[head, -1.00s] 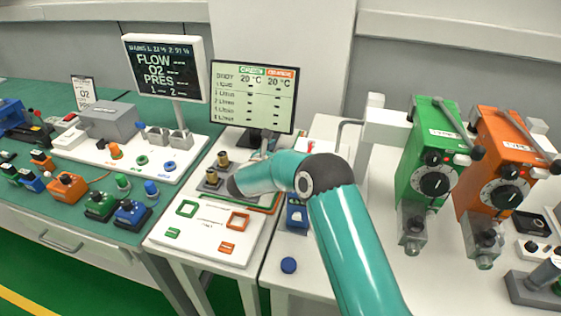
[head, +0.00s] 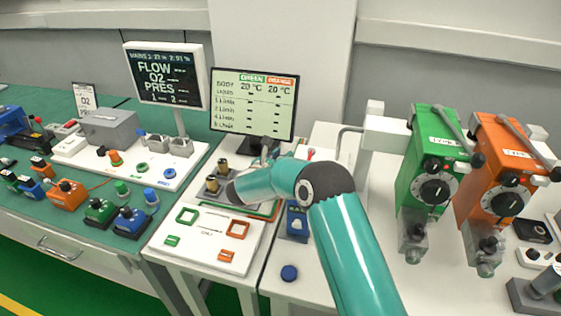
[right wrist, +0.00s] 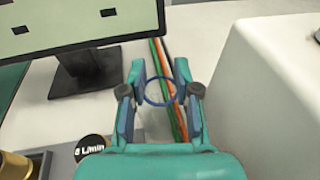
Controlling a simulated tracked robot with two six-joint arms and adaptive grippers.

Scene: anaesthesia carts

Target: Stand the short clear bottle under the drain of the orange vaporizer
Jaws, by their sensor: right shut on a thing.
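The orange vaporizer (head: 500,165) stands at the right in the head view, with a clear drain block (head: 488,247) at its lower end. No bottle shows under that drain. In the right wrist view my right gripper (right wrist: 159,75) is shut on a see-through thing with a blue ring (right wrist: 158,92), which looks like the clear bottle. I cannot tell its height. In the head view my right arm reaches toward the monitor, far left of the vaporizers, and hides most of its gripper and the held thing. My left gripper is not in view.
The green vaporizer (head: 428,160) stands just left of the orange one. A monitor (head: 253,103) is close behind my right gripper. Brass weights (head: 217,177) stand beside the arm. A blue cap (head: 289,272) lies on the white tabletop, which is mostly bare before the vaporizers.

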